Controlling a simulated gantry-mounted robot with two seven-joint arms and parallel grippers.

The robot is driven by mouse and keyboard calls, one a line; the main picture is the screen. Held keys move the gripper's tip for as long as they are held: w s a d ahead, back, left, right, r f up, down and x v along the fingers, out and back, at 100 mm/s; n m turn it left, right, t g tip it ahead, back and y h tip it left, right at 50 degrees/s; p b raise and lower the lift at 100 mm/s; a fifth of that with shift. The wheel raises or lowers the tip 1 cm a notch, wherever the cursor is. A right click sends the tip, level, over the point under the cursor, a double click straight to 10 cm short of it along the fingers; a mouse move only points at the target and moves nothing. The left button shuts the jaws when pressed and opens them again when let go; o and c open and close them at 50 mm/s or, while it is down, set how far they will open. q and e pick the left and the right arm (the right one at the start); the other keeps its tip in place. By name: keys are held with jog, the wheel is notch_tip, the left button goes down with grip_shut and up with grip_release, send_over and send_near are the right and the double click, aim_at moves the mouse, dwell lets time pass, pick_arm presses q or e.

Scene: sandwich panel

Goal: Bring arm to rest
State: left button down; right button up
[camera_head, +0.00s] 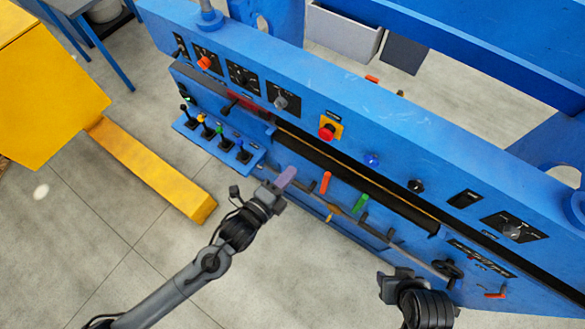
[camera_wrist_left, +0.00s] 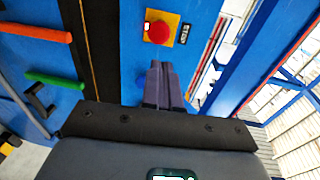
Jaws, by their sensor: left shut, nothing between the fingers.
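My left gripper (camera_head: 284,180) is in front of the blue panel (camera_head: 340,110), its fingers shut with nothing held. In the left wrist view its closed purple-grey fingers (camera_wrist_left: 161,84) point toward the panel just below the red mushroom button (camera_wrist_left: 158,32) in that picture. My right gripper (camera_head: 396,278) shows at the lower right in the head view, in front of the panel's lower right part. Its fingers are too dark and small to tell open from shut.
The panel carries a red button on a yellow plate (camera_head: 328,131), several small levers (camera_head: 213,134), a red-orange handle (camera_head: 325,182), a green handle (camera_head: 360,203) and a black handwheel (camera_head: 447,268). A yellow machine (camera_head: 50,80) stands at left.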

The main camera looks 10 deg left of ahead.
dwell(0.4)
pick_arm(q)
jog(key=s+a+f+n+g+y, duration=0.2)
jog(key=s+a+n+g+y, duration=0.1)
jog(key=s+a+n+g, duration=0.5)
jog(key=s+a+f+n+g+y, duration=0.3)
jog(key=s+a+n+g+y, duration=0.15)
jog(key=s+n, duration=0.7)
notch_tip(320, 180, up, 24)
jog(key=n+p, duration=0.1)
jog(key=p, duration=2.3)
jog(key=shift+w+a+r+t+h, duration=0.15)
jog(key=shift+w+a+t+h, duration=0.2)
jog(key=shift+w+h, duration=0.1)
